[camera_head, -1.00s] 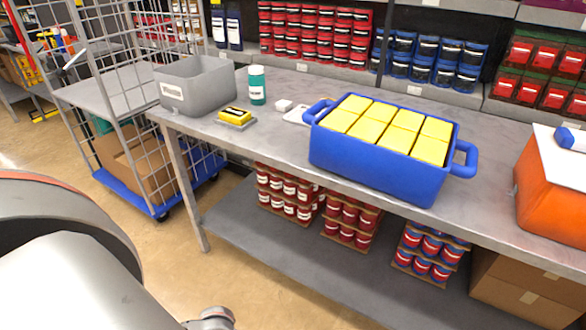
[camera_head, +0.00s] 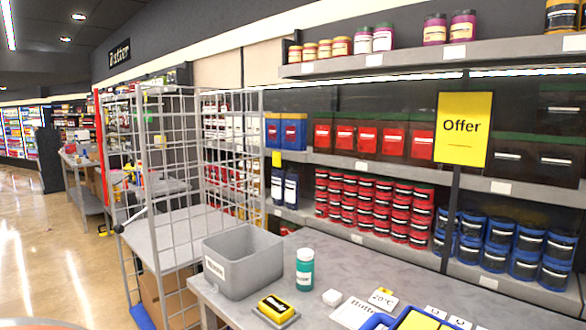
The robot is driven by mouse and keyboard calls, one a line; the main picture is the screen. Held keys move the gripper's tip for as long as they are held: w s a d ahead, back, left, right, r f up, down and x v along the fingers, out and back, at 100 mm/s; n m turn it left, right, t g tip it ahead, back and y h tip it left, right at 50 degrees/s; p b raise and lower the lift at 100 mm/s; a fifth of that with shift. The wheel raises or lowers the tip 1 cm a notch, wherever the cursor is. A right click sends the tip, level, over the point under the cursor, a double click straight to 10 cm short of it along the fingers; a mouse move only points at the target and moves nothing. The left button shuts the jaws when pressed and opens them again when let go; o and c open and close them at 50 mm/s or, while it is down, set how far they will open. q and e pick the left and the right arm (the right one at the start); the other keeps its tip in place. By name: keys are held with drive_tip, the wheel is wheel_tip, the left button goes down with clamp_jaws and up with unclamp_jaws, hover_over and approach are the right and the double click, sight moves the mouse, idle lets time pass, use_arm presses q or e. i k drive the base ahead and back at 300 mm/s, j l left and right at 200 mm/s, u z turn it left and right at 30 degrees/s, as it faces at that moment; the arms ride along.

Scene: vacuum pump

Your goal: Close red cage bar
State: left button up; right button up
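A grey wire roll cage (camera_head: 230,133) stands left of the table. A red upright bar (camera_head: 102,150) shows at the cage's far left side. It stands near vertical, and its lower end is hard to make out behind the cage wires. I cannot tell whether the bar is latched. The cage has a grey shelf (camera_head: 180,237) inside, with a brown cardboard box (camera_head: 165,298) below it. Neither of my grippers is in view.
The grey table (camera_head: 320,250) holds a grey bin (camera_head: 243,262), a teal bottle (camera_head: 305,270), a yellow-black item (camera_head: 277,308) and a blue crate (camera_head: 378,322). Stocked shelves (camera_head: 400,163) stand behind. Open floor (camera_head: 40,255) lies left of the cage.

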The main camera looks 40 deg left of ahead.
sight(98, 119)
drive_tip(key=u, duration=0.85)
drive_tip(key=i+j+u, duration=0.15)
drive_tip(key=u, duration=0.25)
drive_tip(key=i+j+u, duration=0.2)
drive_tip(key=j+u, duration=0.15)
drive_tip(key=i+j+u, duration=0.2)
drive_tip(key=u, duration=0.2)
drive_tip(key=i+j+u, duration=0.2)
drive_tip(key=i, duration=0.45)
drive_tip(key=i+j+u, duration=0.25)
drive_tip(key=i, duration=0.4)
drive_tip(key=i+j, duration=0.1)
drive_tip(key=i, duration=0.35)
drive_tip(key=i+j, duration=0.75)
drive_tip(key=i, duration=0.15)
drive_tip(key=i+j+z, duration=0.1)
drive_tip(key=i+j, duration=0.6)
drive_tip(key=i, duration=0.25)
